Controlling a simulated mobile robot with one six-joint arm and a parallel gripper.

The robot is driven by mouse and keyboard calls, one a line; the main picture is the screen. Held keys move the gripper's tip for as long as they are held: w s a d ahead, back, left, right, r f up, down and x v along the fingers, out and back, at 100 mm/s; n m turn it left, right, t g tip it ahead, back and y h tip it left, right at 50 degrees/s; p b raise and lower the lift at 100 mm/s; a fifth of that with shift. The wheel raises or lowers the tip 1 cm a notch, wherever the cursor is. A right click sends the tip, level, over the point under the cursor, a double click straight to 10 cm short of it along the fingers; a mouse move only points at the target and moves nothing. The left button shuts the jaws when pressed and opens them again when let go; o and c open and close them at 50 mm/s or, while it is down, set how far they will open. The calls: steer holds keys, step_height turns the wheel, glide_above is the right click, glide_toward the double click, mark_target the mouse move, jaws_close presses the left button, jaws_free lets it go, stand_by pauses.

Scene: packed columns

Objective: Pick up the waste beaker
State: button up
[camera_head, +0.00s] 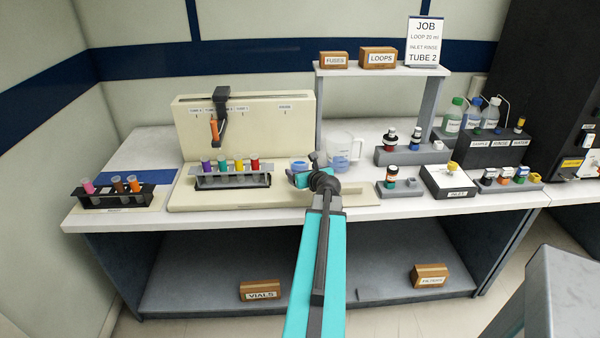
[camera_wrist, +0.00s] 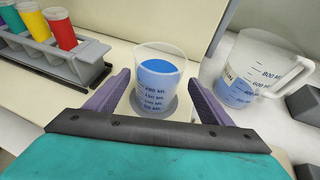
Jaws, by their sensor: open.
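A small clear beaker (camera_wrist: 160,82) with blue contents and volume marks stands upright on a grey round spot in the wrist view. My gripper (camera_wrist: 158,90) is open, with one purple finger on each side of it; I cannot tell whether either finger touches it. In the head view the beaker (camera_head: 299,163) shows at the right end of the cream machine's base, partly hidden by my gripper (camera_head: 301,178). No label reading waste is legible on it. A larger handled jug (camera_head: 343,150) with some blue liquid stands just to the right; it also shows in the wrist view (camera_wrist: 246,80).
A rack of coloured tubes (camera_head: 232,181) stands left of my gripper on the machine base (camera_head: 190,198). A shelf post (camera_head: 431,105) and grey vial blocks (camera_head: 408,157) stand to the right. Another tube rack (camera_head: 113,198) is at the bench's far left.

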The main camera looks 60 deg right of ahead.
steer(key=shift+w+d+f, duration=0.25)
steer(key=shift+w+d, duration=0.1)
steer(key=shift+w, duration=0.05)
steer(key=shift+w+d, duration=0.1)
steer(key=shift+p+x, duration=0.6)
steer(key=shift+x, duration=1.9)
steer(key=c, duration=1.3)
steer(key=shift+r, duration=0.15)
